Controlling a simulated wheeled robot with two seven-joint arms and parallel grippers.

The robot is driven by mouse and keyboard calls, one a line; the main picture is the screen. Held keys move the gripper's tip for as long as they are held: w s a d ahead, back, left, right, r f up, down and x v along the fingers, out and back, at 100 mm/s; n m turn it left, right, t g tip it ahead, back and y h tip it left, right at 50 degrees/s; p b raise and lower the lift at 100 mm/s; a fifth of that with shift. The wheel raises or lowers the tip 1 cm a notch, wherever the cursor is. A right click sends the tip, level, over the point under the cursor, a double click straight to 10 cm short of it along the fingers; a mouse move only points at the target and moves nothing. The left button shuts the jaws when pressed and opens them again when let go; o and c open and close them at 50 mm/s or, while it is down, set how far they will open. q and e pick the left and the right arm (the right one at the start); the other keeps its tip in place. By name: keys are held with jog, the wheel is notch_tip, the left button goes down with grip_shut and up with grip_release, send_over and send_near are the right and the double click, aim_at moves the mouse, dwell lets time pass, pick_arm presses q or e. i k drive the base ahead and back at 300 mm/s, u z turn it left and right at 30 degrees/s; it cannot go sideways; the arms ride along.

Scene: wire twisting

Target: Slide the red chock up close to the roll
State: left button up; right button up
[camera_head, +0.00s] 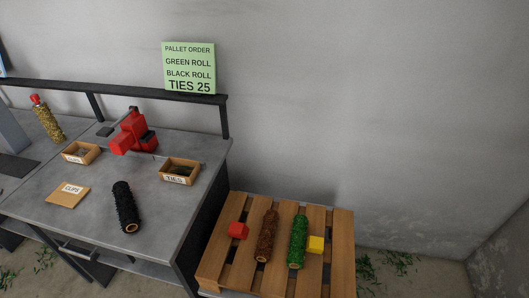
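The red chock (238,230) sits on the wooden pallet (342,250), to the left of the brown roll (267,236). A narrow gap shows between the chock and this roll. The green roll (298,242) lies to the right of the brown one, roughly parallel, with a gap between them. A yellow chock (316,244) is close against the right side of the green roll; whether they touch I cannot tell. Neither of my grippers is in view.
A grey workbench (85,222) stands left of the pallet. It carries a black roll (126,207), a red tool (133,135), a ties box (179,171) and a clips card (68,194). The pallet's right edge is bare.

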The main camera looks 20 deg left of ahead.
aim_at(237, 230)
jog(key=u, duration=1)
